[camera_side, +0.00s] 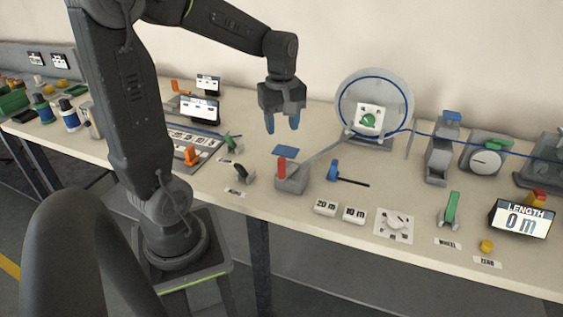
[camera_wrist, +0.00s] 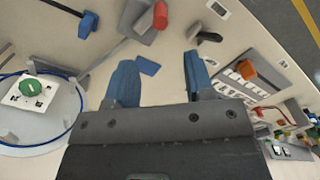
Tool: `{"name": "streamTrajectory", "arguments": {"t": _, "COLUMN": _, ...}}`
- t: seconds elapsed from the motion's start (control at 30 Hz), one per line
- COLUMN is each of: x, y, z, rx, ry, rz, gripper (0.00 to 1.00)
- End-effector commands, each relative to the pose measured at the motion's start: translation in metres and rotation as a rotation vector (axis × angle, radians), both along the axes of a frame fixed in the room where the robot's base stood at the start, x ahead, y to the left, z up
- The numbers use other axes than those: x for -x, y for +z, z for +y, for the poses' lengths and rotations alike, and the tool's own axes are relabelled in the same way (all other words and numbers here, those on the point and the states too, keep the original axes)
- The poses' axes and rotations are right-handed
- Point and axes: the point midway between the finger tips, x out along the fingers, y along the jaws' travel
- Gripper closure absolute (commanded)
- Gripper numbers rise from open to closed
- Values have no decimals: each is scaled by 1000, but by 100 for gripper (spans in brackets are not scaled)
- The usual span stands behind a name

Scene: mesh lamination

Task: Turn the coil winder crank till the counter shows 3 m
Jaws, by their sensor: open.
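The coil winder is a round grey disc (camera_side: 347,92) standing at the back of the bench, with blue cable around it. A white square plate with a green knob (camera_side: 368,120) sits at its middle; I cannot tell whether this knob is the crank. The wrist view shows the green knob (camera_wrist: 30,88) at the left. The counter (camera_side: 522,221), a black LENGTH display at the front right, reads 0 m. My gripper (camera_side: 282,122) is open and empty, fingers down, above the bench left of the winder. Its blue fingers also show in the wrist view (camera_wrist: 158,66).
The blue cable runs right from the winder past a grey clamp (camera_side: 438,155) and a dial unit (camera_side: 486,160). A green lever (camera_side: 451,208) stands left of the counter.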

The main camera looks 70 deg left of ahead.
Motion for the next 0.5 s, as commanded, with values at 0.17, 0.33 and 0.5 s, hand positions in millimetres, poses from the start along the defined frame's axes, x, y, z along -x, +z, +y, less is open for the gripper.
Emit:
{"name": "streamTrajectory", "arguments": {"t": 0.17, "x": 1, "y": -38, "z": -1, "rx": 3, "ry": -3, "rz": 6, "gripper": 52}}
{"name": "streamTrajectory", "arguments": {"t": 0.33, "x": 1, "y": -73, "z": -1, "rx": 2, "ry": -3, "rz": 5, "gripper": 52}}
{"name": "streamTrajectory", "arguments": {"t": 0.5, "x": 1, "y": -99, "z": -1, "rx": 0, "ry": -4, "rz": 3, "gripper": 52}}
